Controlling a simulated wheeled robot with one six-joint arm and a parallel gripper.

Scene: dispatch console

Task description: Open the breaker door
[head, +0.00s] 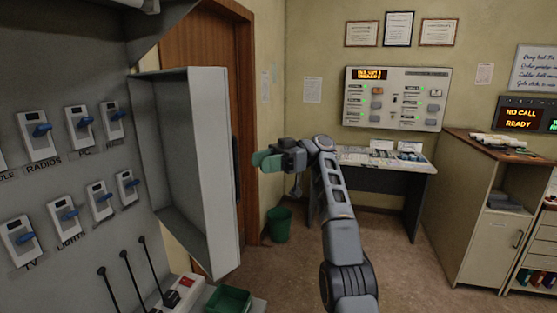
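The breaker door (211,150) is a grey, shallow, box-shaped cover at the left in the head view. It stands swung out from the grey breaker panel (75,172), leaving rows of blue-handled switches uncovered. Labels such as RADIOS, LIGHTS and TV show under them. My gripper (262,160), with green fingertips, is to the right of the door's outer edge, with a small gap between them in the picture. It holds nothing that I can see. The fingers overlap from this angle, so their opening is unclear.
Black levers (132,282) and a green tray (228,300) are below the door. A brown wooden door (203,48) is behind it. A green bin (280,224), a desk (375,178) and a cabinet (490,220) stand farther back. The floor between is clear.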

